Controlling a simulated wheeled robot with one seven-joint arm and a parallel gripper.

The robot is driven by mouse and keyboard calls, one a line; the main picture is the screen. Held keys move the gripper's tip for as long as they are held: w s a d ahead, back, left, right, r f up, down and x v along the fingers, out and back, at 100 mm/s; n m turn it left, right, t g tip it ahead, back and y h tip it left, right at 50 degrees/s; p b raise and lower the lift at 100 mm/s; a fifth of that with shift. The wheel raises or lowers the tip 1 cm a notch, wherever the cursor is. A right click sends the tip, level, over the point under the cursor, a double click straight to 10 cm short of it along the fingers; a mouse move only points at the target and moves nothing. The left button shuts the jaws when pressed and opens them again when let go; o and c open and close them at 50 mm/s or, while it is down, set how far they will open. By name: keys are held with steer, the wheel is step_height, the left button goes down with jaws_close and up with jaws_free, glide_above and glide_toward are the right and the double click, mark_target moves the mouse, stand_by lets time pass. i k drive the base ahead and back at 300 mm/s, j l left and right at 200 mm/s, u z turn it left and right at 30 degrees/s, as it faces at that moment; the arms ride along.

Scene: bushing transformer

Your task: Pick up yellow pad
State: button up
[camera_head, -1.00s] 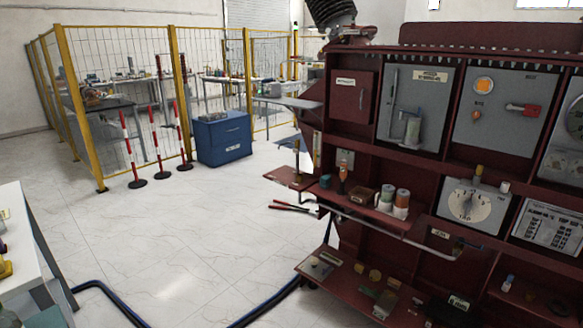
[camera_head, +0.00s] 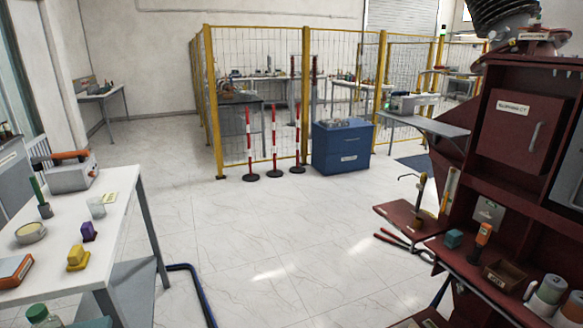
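A small flat yellow pad (camera_head: 109,197) lies on the white table (camera_head: 122,215) at the left, near its right edge and next to a clear cup (camera_head: 96,207). I cannot tell for sure which of these two the task means. My gripper is not in view.
The table also holds a purple item (camera_head: 89,231), a round tin (camera_head: 31,232), and a grey box with an orange handle (camera_head: 72,172). A dark red cabinet (camera_head: 480,180) stands right. Open floor lies between, with a blue hose (camera_head: 203,290) along it.

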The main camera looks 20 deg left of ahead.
mark_target(78, 260)
steer(key=i+j+u, duration=0.1)
steer(key=i+u, duration=0.15)
steer(key=u, duration=0.25)
steer(key=i+u, duration=0.2)
steer(key=u, duration=0.25)
steer(key=i+l+u, duration=0.1)
steer(key=u, duration=0.4)
steer(key=i+l+u, duration=0.25)
steer(key=u, duration=0.25)
steer(key=i+l+u, duration=0.2)
steer(key=u, duration=0.2)
steer(key=i+l+u, duration=0.6)
steer(key=u, duration=0.15)
steer(key=i+l+u, duration=0.15)
steer(key=l+u, duration=0.25)
steer(key=i+l+u, duration=0.1)
steer(key=l, duration=0.3)
